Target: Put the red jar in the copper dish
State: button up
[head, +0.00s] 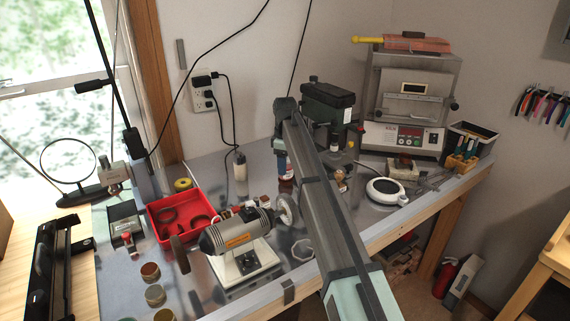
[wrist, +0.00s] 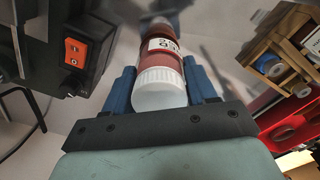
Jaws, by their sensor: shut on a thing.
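The red jar (wrist: 157,52) has a white ribbed lid and a white label. In the wrist view it lies between the two blue fingers of my gripper (wrist: 160,84), which are shut on its sides. In the head view my gripper (head: 281,150) is over the middle of the bench, behind the grey motor, with the jar partly hidden by my arm. Several small round dishes stand at the front left of the bench; the rearmost one (head: 150,271) looks copper-brown. I cannot tell for sure which is the copper dish.
A red tray (head: 163,238) with dark rings and a grey polishing motor (head: 238,237) stand between my gripper and the round dishes. A white round hot plate (head: 387,191) and a kiln (head: 408,100) are at the right. A black machine (head: 328,97) is close behind my gripper.

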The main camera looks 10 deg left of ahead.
jog(key=shift+f, duration=0.35)
jog(key=o, duration=1.1)
jog(key=shift+o, duration=0.2)
notch_tip(320, 180, up, 12)
jog(key=shift+r, duration=0.45)
jog(key=shift+s, duration=0.1)
